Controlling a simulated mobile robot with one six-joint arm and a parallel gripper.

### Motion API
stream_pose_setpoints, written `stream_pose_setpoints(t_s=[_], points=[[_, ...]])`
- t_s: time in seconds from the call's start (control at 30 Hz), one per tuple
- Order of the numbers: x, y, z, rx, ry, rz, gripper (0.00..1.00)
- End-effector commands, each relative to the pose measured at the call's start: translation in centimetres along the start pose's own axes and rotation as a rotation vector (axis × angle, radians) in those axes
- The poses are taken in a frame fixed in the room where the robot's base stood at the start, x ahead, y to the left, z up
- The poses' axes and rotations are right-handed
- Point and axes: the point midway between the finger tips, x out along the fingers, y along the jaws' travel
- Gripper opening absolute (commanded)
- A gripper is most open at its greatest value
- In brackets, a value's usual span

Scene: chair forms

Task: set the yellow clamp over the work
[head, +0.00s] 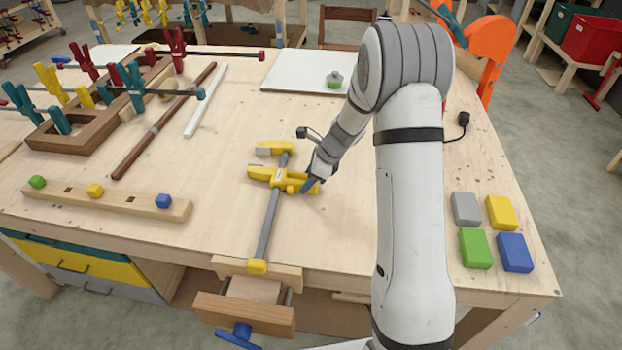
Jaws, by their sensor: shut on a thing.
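The yellow clamp (270,176) has a grey bar, yellow jaws and a yellow end cap. It lies lengthwise over the middle of the bench, its end cap close to the vise at the front edge. My gripper (311,184) is at the right side of its sliding jaw and is shut on its yellow handle; my arm partly hides the fingers. I cannot tell whether the clamp touches the bench top. The work, a dark wooden frame (82,140), lies at the left, apart from the yellow clamp. Red, yellow and teal clamps (128,84) stand at it.
A brown rod (165,122) and a white strip (206,101) lie between frame and clamp. A wooden rail (120,204) with coloured knobs is at front left. A white board (293,74) is behind, coloured blocks (475,248) at right. A wooden vise (245,312) juts from the front.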

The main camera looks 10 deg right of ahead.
Motion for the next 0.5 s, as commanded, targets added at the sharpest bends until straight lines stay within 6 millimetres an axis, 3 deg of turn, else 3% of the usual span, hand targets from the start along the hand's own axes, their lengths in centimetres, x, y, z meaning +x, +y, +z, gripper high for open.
stream_pose_setpoints(t_s=[0.5], points=[[-4.4,-0.1,2.3,-0.001,-0.001,-0.002,0.15]])
